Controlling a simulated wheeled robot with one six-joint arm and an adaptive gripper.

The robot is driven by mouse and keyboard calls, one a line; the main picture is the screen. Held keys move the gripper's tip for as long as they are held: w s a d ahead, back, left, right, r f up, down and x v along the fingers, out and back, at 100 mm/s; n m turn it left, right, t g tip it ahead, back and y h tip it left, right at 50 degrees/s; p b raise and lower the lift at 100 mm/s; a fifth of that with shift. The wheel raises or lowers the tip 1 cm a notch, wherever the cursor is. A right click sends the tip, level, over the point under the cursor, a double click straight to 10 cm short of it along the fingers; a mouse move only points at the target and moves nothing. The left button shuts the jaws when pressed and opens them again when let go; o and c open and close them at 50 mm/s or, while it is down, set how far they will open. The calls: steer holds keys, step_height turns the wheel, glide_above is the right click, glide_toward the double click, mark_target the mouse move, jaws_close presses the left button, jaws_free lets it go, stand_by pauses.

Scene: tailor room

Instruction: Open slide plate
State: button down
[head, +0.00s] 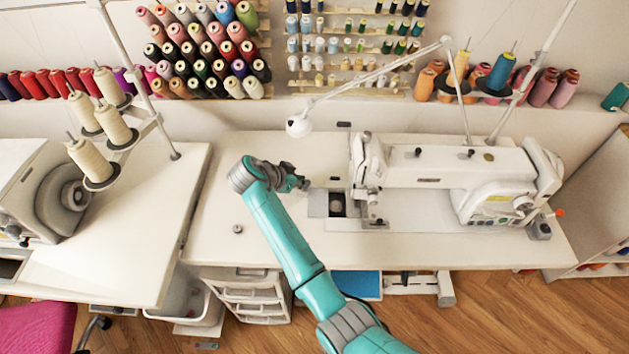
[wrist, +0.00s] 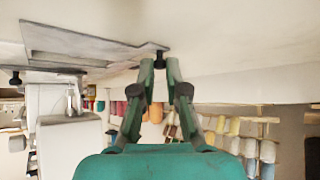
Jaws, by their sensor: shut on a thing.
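The sewing machine (head: 440,168) stands on the white table. Its grey slide plate (head: 317,204) lies flat at the left end of the machine bed. Right beside the plate is a dark square opening (head: 337,206) with a round part inside. My gripper (head: 304,184) is low at the plate's far left side. In the wrist view my gripper (wrist: 160,66) is shut on a small black knob (wrist: 161,56) at the edge of the slide plate (wrist: 80,42). The fingertips partly hide the knob.
A white lamp (head: 298,126) hangs over the table behind my gripper. A small round metal piece (head: 238,229) lies on the table at left. The table (head: 220,190) left of my gripper is mostly clear. Thread racks (head: 345,45) line the wall.

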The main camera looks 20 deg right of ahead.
steer(key=shift+w+a, duration=0.1)
steer(key=shift+a, duration=0.2)
steer(key=c, duration=1.2)
jaws_free()
steer(key=v, duration=1.2)
